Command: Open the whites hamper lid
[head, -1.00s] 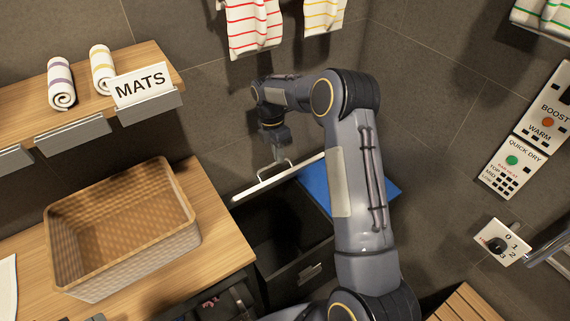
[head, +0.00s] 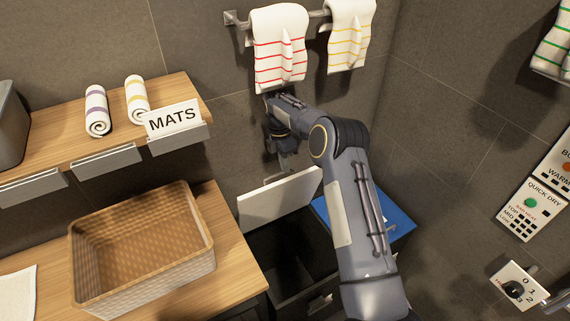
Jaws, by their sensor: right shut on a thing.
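The white hamper lid (head: 279,199) is tilted up, close to upright, at the back of the dark hamper (head: 275,254). The hamper's dark inside shows below the lid. My right arm covers the right part of the hamper. My left gripper is not in view.
A blue lid (head: 383,222) lies shut to the right of the open hamper. A wicker basket (head: 143,286) stands on the wooden counter at left. A shelf with rolled towels and a MATS sign (head: 173,119) is above it. Striped towels (head: 279,47) hang on a rail above my gripper.

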